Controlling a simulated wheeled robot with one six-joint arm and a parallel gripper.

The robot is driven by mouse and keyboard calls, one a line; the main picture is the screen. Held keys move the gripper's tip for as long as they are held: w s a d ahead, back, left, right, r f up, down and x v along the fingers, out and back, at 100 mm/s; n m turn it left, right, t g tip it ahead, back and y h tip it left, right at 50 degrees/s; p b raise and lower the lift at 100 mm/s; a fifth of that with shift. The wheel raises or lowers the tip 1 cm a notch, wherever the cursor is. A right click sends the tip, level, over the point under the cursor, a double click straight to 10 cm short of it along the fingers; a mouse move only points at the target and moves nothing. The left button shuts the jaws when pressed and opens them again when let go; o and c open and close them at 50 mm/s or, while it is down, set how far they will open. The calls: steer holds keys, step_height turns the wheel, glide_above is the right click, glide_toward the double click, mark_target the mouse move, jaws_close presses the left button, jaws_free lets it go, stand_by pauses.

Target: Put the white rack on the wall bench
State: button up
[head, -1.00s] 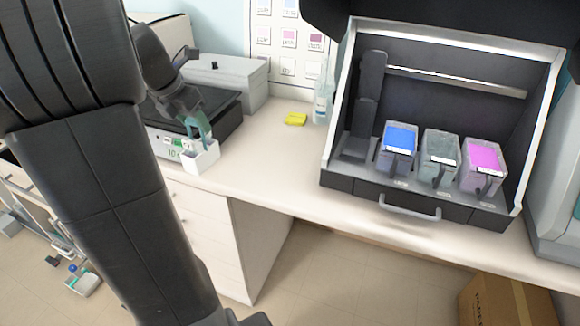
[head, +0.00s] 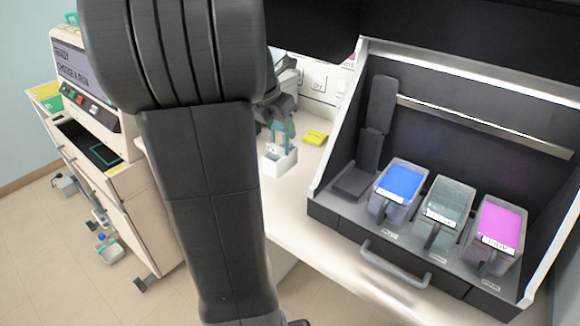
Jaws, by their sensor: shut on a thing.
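The wall bench (head: 318,206) is the pale counter running along the wall. The rack appears over its surface, left of the dark staining hood. I cannot tell whether its base touches the bench or hangs above it.
A yellow pad (head: 315,137) lies just behind the rack. The dark hood (head: 455,118) holds blue (head: 398,184), grey (head: 439,205) and magenta (head: 497,227) jars. A machine with a screen (head: 75,62) stands at left. My arm hides much of the bench.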

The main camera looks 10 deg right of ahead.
mark_target(280, 151)
step_height(280, 151, down, 3)
steer(key=shift+a+f, duration=0.1)
steer(key=shift+f, duration=2.05)
steer(key=shift+f, duration=0.15)
steer(key=o, duration=1.3)
steer(key=shift+c, duration=0.2)
steer(key=v, duration=1.2)
